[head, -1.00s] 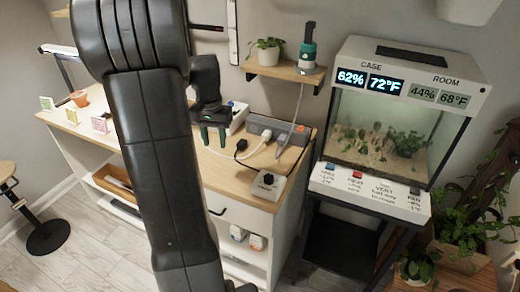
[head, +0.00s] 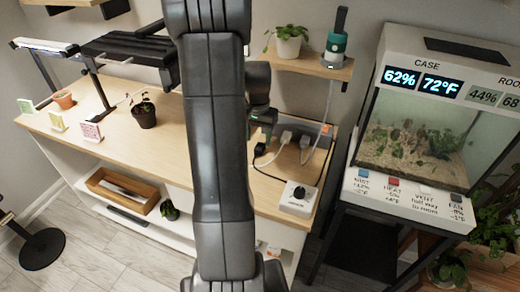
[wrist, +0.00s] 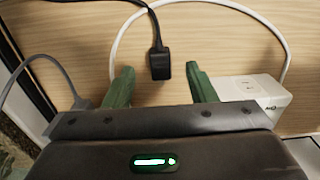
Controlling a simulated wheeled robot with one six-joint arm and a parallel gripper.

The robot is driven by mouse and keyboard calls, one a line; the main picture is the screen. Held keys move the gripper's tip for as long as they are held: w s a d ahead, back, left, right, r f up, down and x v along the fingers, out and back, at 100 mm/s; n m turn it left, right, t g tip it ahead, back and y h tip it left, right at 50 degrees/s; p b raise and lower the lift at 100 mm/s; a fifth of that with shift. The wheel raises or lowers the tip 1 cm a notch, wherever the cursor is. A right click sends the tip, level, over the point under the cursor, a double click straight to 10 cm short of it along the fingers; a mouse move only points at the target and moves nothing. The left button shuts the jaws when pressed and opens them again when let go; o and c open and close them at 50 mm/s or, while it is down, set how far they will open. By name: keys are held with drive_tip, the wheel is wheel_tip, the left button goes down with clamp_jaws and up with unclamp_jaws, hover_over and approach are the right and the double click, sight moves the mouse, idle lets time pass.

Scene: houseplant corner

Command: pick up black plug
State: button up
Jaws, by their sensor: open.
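The black plug (wrist: 159,64) lies on the wooden tabletop in the wrist view, its black cord running up out of the picture. My gripper (wrist: 160,85) has its two green fingers apart. The plug shows between the fingertips, nearer the far side, with clear space to each finger; nothing is held. In the head view the black plug (head: 260,149) is a small dark shape just below my gripper (head: 262,122), largely blocked by my arm. I cannot tell the height of the fingers above the table.
A white plug-in box (wrist: 249,100) sits right of my fingers in the wrist view, with a white cable (wrist: 113,50) curving around. In the head view a white dial box (head: 298,197) stands at the table's front right, and a terrarium (head: 415,135) stands further right.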

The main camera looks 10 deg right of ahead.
sight(258, 148)
wheel_tip(258, 148, down, 5)
drive_tip(key=shift+d+f, duration=0.1)
drive_tip(key=c, duration=1.1)
